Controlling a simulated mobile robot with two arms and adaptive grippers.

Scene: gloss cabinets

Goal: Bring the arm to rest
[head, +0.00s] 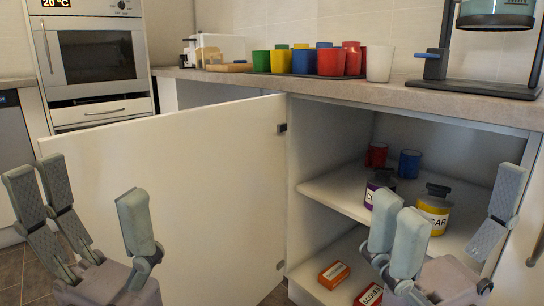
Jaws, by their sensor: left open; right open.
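My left gripper (95,215) is open and empty in the head view, low at the left, in front of the open white cabinet door (190,190). My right gripper (445,225) is open and empty low at the right, in front of the open cabinet (330,205). Its fingers hide part of the shelf and the jars behind. I see no object between the fingers of either gripper. How far each gripper is from the door or shelf is hard to tell.
The cabinet's upper shelf (345,195) holds a red mug (376,154), a blue mug (410,163), a purple jar (377,186) and a yellow jar (434,210). Boxes (334,274) lie below. Colored cups (331,61) and a coffee machine (436,66) stand on the counter (400,93).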

